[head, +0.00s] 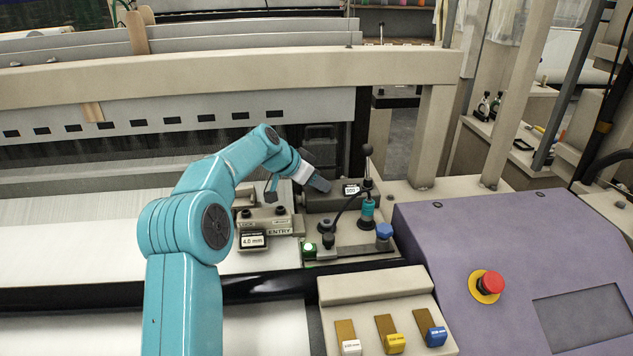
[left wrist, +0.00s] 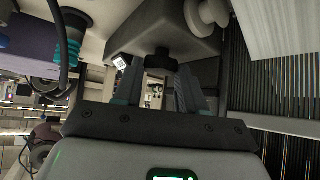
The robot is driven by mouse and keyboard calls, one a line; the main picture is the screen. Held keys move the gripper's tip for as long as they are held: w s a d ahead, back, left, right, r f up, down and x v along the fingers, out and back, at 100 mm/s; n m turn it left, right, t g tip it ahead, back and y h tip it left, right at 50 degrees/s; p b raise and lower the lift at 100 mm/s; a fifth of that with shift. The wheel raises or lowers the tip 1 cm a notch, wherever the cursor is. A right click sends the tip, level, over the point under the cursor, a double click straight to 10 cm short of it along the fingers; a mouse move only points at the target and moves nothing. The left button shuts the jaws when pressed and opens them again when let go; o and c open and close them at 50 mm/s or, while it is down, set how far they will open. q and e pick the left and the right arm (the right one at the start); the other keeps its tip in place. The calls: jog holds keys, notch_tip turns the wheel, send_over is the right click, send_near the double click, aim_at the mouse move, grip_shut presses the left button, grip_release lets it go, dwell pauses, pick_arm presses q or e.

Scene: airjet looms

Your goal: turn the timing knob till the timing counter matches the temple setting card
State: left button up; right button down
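The timing counter (head: 352,189) is a small white window on a dark grey box; its digits are too small to read surely. It also shows, tilted, in the left wrist view (left wrist: 121,63). A card reading 4.0 mm (head: 253,240), which looks like the temple setting card, stands left of it by the ENTRY label. My left gripper (head: 322,184) is at the box's left end. In the left wrist view a dark round knob (left wrist: 160,58), apparently the timing knob, lies between its fingertips; whether they touch it is unclear. The gripper hides the knob in the head view. My right gripper is out of view.
A purple housing with a red stop button (head: 489,283) stands at right. A box with several coloured tags (head: 350,290) is in front.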

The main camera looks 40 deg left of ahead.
pick_arm(q)
jog(key=o, duration=0.3)
jog(key=b+v, duration=0.1)
jog(key=v, duration=1.5)
jog(key=shift+s, duration=0.15)
